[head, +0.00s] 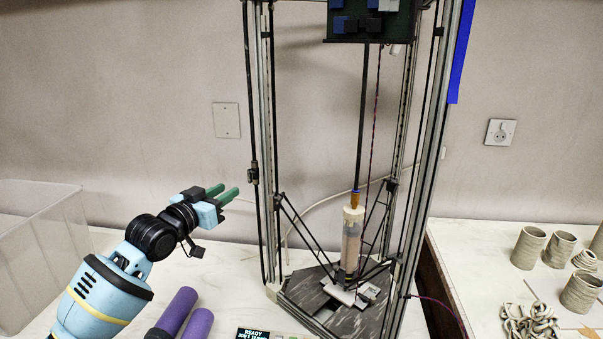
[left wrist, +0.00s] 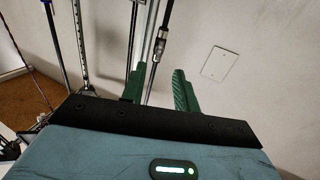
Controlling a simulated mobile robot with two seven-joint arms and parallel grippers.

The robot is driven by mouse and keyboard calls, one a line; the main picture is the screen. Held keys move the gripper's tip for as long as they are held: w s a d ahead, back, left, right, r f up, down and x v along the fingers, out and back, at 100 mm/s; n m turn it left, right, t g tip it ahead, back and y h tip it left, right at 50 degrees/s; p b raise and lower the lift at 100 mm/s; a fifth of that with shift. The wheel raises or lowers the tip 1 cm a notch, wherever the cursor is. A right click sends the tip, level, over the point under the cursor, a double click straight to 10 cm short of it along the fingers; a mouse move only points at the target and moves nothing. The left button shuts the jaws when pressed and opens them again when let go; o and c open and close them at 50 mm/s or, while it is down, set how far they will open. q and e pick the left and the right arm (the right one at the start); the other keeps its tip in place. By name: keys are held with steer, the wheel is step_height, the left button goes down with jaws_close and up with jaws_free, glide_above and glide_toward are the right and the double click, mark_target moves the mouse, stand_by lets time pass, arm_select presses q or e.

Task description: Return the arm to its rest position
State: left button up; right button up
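My left arm (head: 105,290) reaches in from the lower left of the head view, pale blue with black joints. Its left gripper (head: 229,189) has two green fingers pointing up and to the right, in the air left of the printer frame. In the left wrist view the two green fingers (left wrist: 155,85) stand apart with nothing held; a frame post and rod show behind the gap. My right gripper is not in view.
The tall delta clay printer (head: 432,150) stands right of the gripper, holding a clay tube (head: 352,240). A clear bin (head: 38,255) is at left. Purple cylinders (head: 178,312) and a display (head: 253,334) lie in front. Clay pots (head: 528,248) stand on the right table.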

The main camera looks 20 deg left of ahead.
arm_select(q)
steer(key=s+d+f+g, duration=0.1)
steer(key=s+d+f, duration=0.25)
steer(key=f, duration=0.55)
steer(key=s+d+f+g, duration=0.2)
steer(key=s+d+f, duration=0.15)
steer(key=f, duration=0.55)
steer(key=s+d+f+g, duration=0.15)
steer(key=s+f, duration=0.25)
steer(key=f, duration=0.4)
steer(key=s+d+f+g, duration=0.1)
steer(key=s+d+f, duration=0.3)
steer(key=s, duration=0.4)
steer(key=s+d+f+g, duration=0.1)
steer(key=s+d+f, duration=0.3)
steer(key=s+f, duration=0.3)
steer(key=s+d+f+m+g, duration=0.1)
steer(key=s+d+f, duration=0.3)
steer(key=s, duration=0.6)
steer(key=shift+f+g, duration=0.35)
steer(key=shift+f, duration=0.6)
